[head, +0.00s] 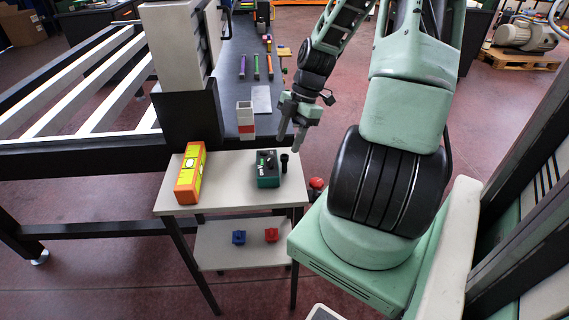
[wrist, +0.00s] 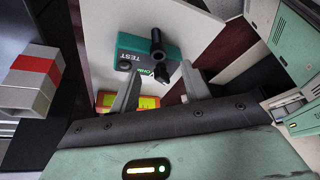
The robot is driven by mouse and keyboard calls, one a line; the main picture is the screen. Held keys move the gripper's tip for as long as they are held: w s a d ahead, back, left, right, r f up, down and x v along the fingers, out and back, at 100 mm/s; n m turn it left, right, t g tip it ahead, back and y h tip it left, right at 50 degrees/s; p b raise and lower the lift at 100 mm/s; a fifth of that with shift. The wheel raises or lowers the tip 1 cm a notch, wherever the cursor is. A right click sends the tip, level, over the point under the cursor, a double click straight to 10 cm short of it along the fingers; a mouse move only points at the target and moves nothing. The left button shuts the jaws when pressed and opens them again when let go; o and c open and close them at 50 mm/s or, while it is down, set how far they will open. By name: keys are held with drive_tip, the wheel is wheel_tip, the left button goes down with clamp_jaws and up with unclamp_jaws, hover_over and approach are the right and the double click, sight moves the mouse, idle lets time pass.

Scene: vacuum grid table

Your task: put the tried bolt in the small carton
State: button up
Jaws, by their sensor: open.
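A black bolt (head: 284,162) stands upright on the small table (head: 230,197), just right of the green tester (head: 267,181). In the wrist view a black post (wrist: 157,42) that looks like the bolt overlaps the tester (wrist: 133,43), which is marked TEST. My gripper (head: 291,143) is open and empty above the bolt; its two fingers also show in the wrist view (wrist: 157,90). An orange and yellow printed carton (head: 190,174) stands at the table's left; part of it shows between the fingers in the wrist view (wrist: 146,101). Whether its top is open is unclear.
A grey plate (head: 262,99) and several coloured rods lie farther back. A blue part (head: 239,237) and a red part (head: 272,235) are on the lower shelf.

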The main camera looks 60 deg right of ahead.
sight(284, 156)
drive_tip(key=x, duration=0.5)
drive_tip(key=shift+d, duration=0.25)
clamp_jaws()
